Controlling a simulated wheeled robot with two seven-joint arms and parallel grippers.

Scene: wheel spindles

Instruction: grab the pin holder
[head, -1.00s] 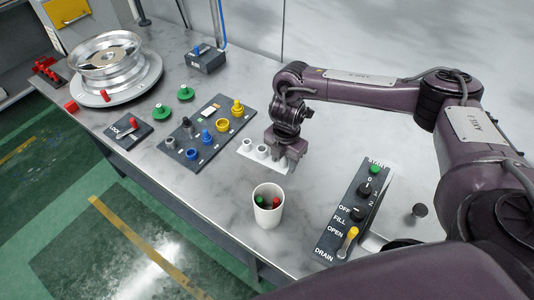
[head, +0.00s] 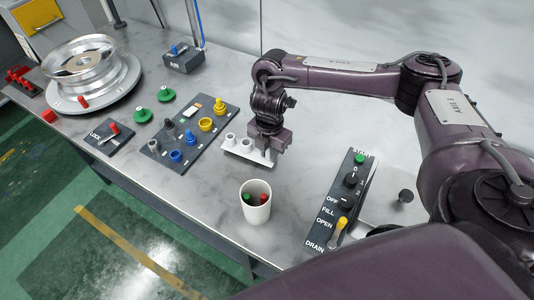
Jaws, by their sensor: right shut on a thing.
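The pin holder (head: 238,149) is a flat white plate with small white cups standing in a row, right of the dark knob panel on the grey marbled bench. My right gripper (head: 272,155) points down at its right end and is shut on it, hiding that end. I cannot tell whether the plate is clear of the bench. My left gripper is out of view.
A white cup (head: 256,213) with red and green pieces stands in front of the holder. A dark switch panel (head: 337,208) lies to the right. The knob panel (head: 193,136) is close on the left. A metal wheel (head: 91,68) stands at the far left.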

